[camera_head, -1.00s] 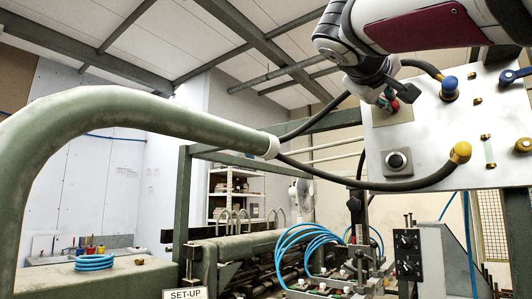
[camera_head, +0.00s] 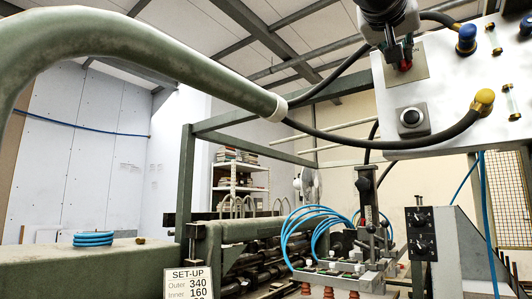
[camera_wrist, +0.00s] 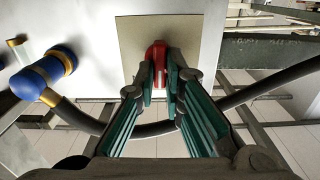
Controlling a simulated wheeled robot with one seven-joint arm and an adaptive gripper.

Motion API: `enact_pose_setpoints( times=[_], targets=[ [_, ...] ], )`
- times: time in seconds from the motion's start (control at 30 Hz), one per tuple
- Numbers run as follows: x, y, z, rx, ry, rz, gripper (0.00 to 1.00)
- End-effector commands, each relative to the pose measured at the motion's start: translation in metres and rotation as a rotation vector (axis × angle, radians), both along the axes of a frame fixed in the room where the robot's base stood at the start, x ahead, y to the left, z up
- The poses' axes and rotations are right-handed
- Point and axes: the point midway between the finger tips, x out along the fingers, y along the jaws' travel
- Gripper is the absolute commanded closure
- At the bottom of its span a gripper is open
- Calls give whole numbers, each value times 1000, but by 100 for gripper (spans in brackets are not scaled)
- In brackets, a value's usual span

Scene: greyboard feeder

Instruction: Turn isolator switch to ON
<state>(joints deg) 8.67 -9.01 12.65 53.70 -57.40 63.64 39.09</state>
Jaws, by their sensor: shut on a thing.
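The isolator switch has a red handle (camera_wrist: 155,60) on a square beige plate (camera_wrist: 132,45), fixed to a pale panel. In the wrist view my gripper (camera_wrist: 158,82) has its green-padded fingers closed on both sides of the red handle. In the head view the gripper (camera_head: 398,50) is at the top, in front of the beige plate (camera_head: 420,62), with a bit of the red handle (camera_head: 405,66) showing below the fingers. The fingers hide much of the handle, and I cannot read any ON or OFF marking.
A black round knob (camera_head: 410,117) sits below the plate. A blue hose fitting (camera_head: 466,38) and a yellow one (camera_head: 484,100) stand out from the panel, with black hoses. A thick green pipe (camera_head: 150,58) crosses the left. Machinery with blue tubes (camera_head: 300,235) lies below.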

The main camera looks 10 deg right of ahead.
Motion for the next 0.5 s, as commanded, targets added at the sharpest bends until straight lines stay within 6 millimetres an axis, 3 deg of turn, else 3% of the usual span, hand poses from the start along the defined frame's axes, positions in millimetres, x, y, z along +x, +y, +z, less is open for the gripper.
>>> enact_pose_setpoints(
  times=[0.5],
  targets=[
    [-1,-2,-1,335,-339,1,100]
  ],
)
